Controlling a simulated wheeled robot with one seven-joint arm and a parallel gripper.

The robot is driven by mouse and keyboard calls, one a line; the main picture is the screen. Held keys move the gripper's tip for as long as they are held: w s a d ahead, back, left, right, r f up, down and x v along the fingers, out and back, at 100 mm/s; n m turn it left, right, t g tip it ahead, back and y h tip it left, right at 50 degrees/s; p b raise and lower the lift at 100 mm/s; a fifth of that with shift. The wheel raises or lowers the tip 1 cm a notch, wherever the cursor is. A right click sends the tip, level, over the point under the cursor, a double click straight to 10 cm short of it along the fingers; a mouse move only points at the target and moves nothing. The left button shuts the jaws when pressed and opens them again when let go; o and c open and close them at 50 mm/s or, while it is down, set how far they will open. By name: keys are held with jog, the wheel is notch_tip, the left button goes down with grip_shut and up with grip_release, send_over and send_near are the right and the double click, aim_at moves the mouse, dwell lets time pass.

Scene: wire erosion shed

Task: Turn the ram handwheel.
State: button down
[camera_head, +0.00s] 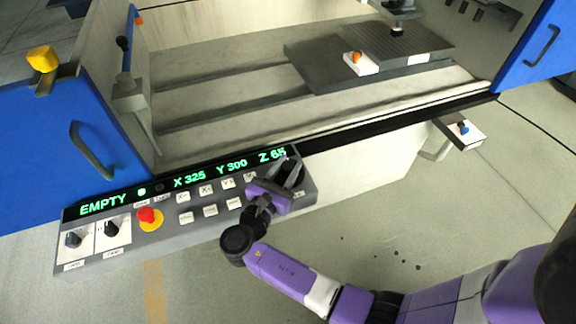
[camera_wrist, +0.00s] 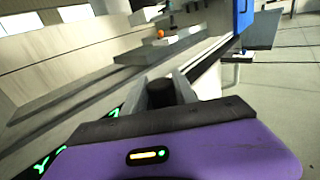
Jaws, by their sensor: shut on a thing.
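The grey control panel (camera_head: 185,240) runs along the front of the machine, with a green display (camera_head: 180,182) reading EMPTY, X 325, Y 300 and Z 65. My gripper (camera_head: 289,174) is over the panel's right end. Its two fingers (camera_wrist: 166,92) are shut on a dark round knob (camera_wrist: 160,90), which I take to be the ram handwheel. The knob's top shows between the fingers in the wrist view. In the head view my gripper and fingers mostly hide it, and its marks and angle cannot be made out.
A red stop button (camera_head: 148,215), small white buttons and two dark knobs sit left on the panel. Blue doors (camera_head: 45,150) flank the open work tank. A small white shelf (camera_head: 460,133) juts out right.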

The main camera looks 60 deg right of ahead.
aim_at(285, 171)
jog(key=c, duration=1)
grip_release()
jog(key=shift+d, duration=0.1)
jog(key=a, duration=0.5)
jog(key=s+a+b, duration=0.1)
jog(key=a, duration=0.1)
jog(key=shift+s+a, duration=0.1)
jog(key=shift+a, duration=0.3)
